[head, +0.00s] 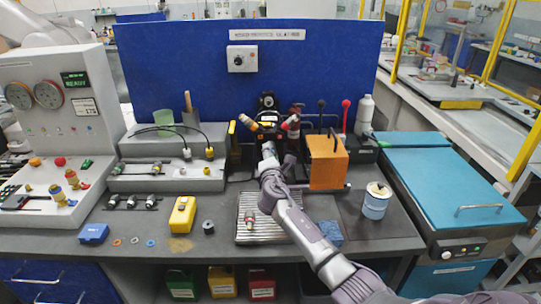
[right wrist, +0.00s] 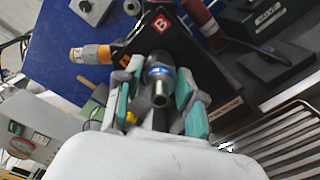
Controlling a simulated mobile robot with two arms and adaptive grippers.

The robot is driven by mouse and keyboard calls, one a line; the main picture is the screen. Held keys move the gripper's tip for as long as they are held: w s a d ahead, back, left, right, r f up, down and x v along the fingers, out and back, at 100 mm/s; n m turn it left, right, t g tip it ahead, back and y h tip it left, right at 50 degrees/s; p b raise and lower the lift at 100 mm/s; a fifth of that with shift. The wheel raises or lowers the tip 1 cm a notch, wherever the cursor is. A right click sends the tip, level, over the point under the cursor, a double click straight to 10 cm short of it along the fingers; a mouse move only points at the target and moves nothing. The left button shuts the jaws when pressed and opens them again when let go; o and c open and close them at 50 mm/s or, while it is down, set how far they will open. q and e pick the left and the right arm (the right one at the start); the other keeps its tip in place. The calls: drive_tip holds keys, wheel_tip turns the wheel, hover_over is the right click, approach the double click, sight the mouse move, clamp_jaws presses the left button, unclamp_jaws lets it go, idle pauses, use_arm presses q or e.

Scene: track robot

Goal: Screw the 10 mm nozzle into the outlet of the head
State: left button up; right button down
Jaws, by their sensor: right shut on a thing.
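My right gripper (head: 268,150) reaches in from the lower right to just below the black head (head: 267,103) at the bench's back middle. In the right wrist view its teal-padded fingers (right wrist: 158,98) are shut on a grey metal nozzle with a blue band (right wrist: 160,80). The black head (right wrist: 168,35), marked B, is directly behind the nozzle, with an orange-tipped side fitting (right wrist: 90,54) and a red one (right wrist: 203,18). The nozzle lines up roughly with the head's underside; whether it touches the outlet, which is hidden, I cannot tell. My left gripper is not in view.
An orange block (head: 328,163) stands close right of my right arm. A ribbed tray (head: 246,237) with a small red fitting (head: 249,221) lies below it. A yellow case (head: 182,214), a grey stepped rack (head: 170,181) and a white-blue can (head: 375,203) stand around.

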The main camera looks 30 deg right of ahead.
drive_tip(key=c, duration=1.2)
unclamp_jaws()
drive_tip(key=shift+m, duration=0.3)
drive_tip(key=o, duration=0.6)
